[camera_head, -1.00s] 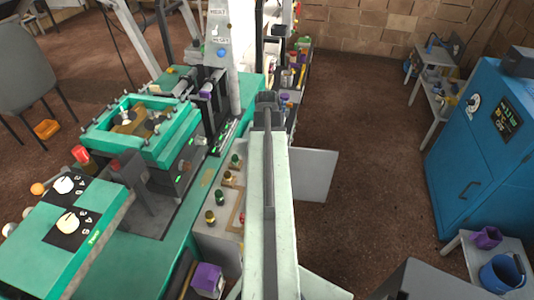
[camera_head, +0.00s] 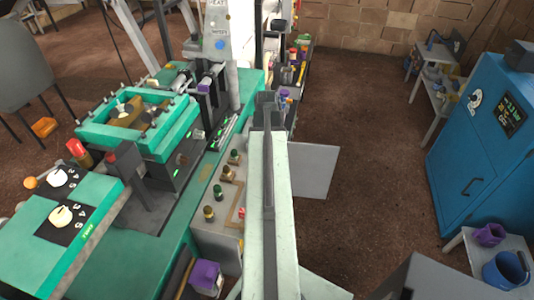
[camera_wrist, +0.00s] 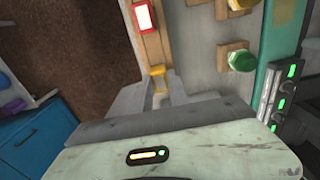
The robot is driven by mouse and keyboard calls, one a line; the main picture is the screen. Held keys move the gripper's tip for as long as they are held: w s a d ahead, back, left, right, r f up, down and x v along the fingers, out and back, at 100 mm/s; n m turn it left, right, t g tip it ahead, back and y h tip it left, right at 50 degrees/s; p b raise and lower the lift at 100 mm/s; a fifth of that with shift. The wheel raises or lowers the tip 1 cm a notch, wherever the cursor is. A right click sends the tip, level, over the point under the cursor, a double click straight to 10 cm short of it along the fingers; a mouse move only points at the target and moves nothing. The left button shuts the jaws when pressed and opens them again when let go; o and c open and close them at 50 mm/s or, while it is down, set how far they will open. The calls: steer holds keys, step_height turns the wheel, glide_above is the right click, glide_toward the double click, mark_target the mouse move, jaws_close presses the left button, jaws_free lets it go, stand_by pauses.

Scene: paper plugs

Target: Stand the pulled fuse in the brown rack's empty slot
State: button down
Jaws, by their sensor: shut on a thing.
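My gripper (camera_wrist: 159,92) shows in the wrist view with its grey fingers close together around a small yellow-orange piece, which looks like the fuse (camera_wrist: 158,73). The fuse is mostly hidden between the fingers. A brown strip, which looks like the rack (camera_wrist: 151,50), runs up from the fingertips. A red-rimmed white piece (camera_wrist: 143,18) sits on it near the top. I cannot tell whether the fuse touches the rack or where the empty slot is.
Several green and brass knobs stand left of my arm, one green knob (camera_head: 217,198) among them; a green knob (camera_wrist: 241,60) also shows in the wrist view. A purple box (camera_head: 206,275) is at the front. A blue cabinet (camera_head: 470,150) stands right, beyond open floor.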

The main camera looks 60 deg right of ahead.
steer(key=shift+f, duration=0.25)
steer(key=c, duration=1.2)
jaws_free()
steer(key=shift+r, duration=0.1)
step_height(320, 180, up, 7)
steer(key=p, duration=0.7)
